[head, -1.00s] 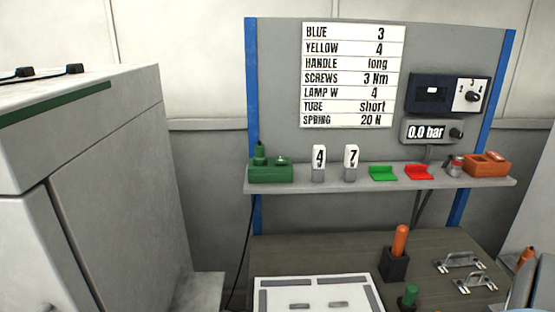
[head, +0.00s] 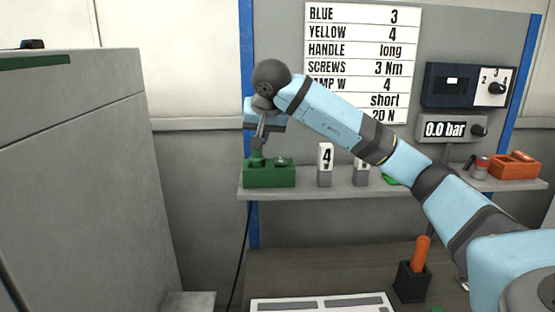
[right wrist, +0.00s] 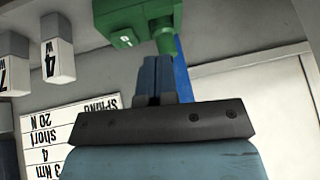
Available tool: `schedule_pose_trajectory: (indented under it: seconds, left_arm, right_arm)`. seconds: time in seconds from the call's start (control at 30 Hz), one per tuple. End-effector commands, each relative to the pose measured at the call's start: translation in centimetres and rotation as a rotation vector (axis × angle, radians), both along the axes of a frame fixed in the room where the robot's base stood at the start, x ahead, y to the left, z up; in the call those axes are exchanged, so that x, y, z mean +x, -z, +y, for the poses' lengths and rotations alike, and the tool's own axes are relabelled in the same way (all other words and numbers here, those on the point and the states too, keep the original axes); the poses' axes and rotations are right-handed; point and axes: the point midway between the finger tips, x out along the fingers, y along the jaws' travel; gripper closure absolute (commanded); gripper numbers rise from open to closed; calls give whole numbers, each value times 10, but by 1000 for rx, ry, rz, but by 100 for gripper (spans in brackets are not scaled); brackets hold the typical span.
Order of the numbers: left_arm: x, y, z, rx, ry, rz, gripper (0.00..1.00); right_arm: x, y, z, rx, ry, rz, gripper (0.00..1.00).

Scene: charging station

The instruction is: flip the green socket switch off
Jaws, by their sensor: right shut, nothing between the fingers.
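The green socket (head: 270,174) is a green box at the left end of the shelf. A green upright part (head: 257,155) stands on its left side, and a small part with a pale top (head: 281,161) sits on its right. My right gripper (head: 259,138) is shut and empty, pointing down just above the socket's left side. In the right wrist view, the closed fingers (right wrist: 157,78) are close to the green socket (right wrist: 137,18); whether they touch it, I cannot tell. The switch's position is not readable. My left gripper is not in view.
My right arm crosses in front of the board and hides part of the shelf. Number blocks (head: 325,165) stand right of the socket. An orange box (head: 515,167) sits at the shelf's right end. A black holder with an orange handle (head: 420,253) stands on the table below.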

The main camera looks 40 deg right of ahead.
Motion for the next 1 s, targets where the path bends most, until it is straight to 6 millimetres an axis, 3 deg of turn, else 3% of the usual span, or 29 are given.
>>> schedule_pose_trajectory:
  seconds: [0.1, 0.2, 0.53, 0.73, 1.0]
  left_arm:
    - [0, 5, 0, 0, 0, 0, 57]
    - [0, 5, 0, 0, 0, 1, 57]
    - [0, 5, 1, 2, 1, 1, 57]
    - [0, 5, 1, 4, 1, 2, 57]
    - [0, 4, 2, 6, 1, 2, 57]
  right_arm:
    - [-11, -27, -31, -118, 49, -8, 100]
    - [-15, -37, -41, -159, 67, -6, 100]
    - [-15, -37, -43, -164, 68, -4, 100]
    - [-8, -23, -49, -163, 68, -2, 100]
    - [18, 22, -70, -162, 68, 0, 100]
